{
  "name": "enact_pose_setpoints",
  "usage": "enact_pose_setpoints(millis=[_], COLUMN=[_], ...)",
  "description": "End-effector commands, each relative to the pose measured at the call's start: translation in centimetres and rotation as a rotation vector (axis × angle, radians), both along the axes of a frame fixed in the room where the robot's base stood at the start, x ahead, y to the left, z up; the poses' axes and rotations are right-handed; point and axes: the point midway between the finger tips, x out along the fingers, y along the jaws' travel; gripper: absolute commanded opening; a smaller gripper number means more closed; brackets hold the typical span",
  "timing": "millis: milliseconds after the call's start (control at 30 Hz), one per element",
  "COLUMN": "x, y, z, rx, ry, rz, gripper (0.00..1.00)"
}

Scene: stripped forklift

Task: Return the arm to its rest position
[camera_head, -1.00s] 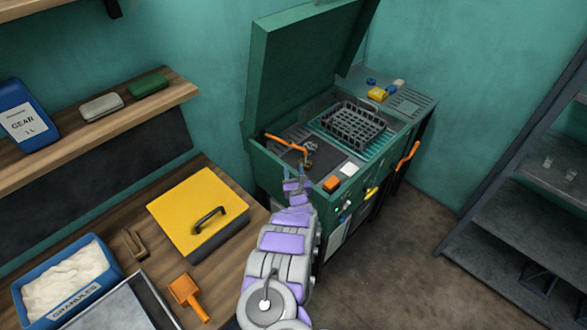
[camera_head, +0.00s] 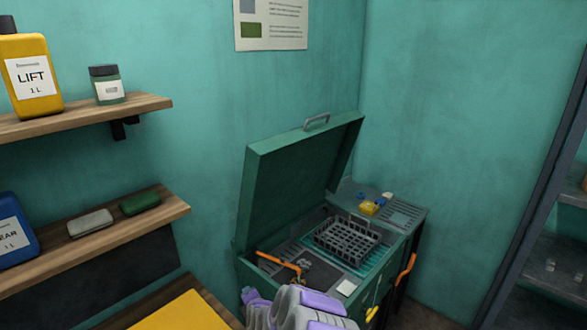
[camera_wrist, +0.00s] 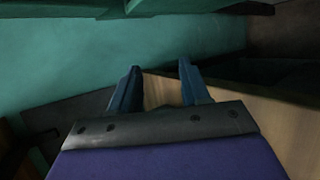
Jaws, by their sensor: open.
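My arm shows in grey and purple at the bottom middle of the head view, in front of the green cabinet. In the wrist view my gripper (camera_wrist: 160,88) has its two blue fingers apart with nothing between them. A strip of wooden surface (camera_wrist: 285,125) and teal wall lie beyond the fingers. The fingertips cannot be made out in the head view.
The green cabinet (camera_head: 255,275) stands with its lid (camera_head: 290,185) raised. Inside are a dark basket (camera_head: 347,237) and an orange-handled tool (camera_head: 278,262). Wooden shelves (camera_head: 120,228) with bottles are at left, a metal rack (camera_head: 530,215) at right. Floor shows at lower right.

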Motion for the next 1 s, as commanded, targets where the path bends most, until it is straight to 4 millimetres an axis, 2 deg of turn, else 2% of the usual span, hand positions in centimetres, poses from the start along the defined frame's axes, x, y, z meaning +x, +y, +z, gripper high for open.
enact_pose_setpoints(millis=[100, 233, 367, 467, 567, 767, 1000], x=[-1.7, -4.0, -7.0, -9.4, -12.2, -18.4, -26.6], y=[1.4, 2.2, 2.0, 1.2, -0.1, -4.3, -11.1], z=[3.1, 6.6, 10.0, 12.5, 14.7, 18.0, 20.4], rx=[0.159, 0.299, 0.406, 0.467, 0.511, 0.556, 0.571], ry=[0.140, 0.292, 0.445, 0.555, 0.662, 0.849, 1.008], rz=[-0.033, -0.075, -0.129, -0.183, -0.251, -0.440, -0.772], gripper=[0.46, 0.46, 0.46, 0.46, 0.46, 0.46, 0.46])
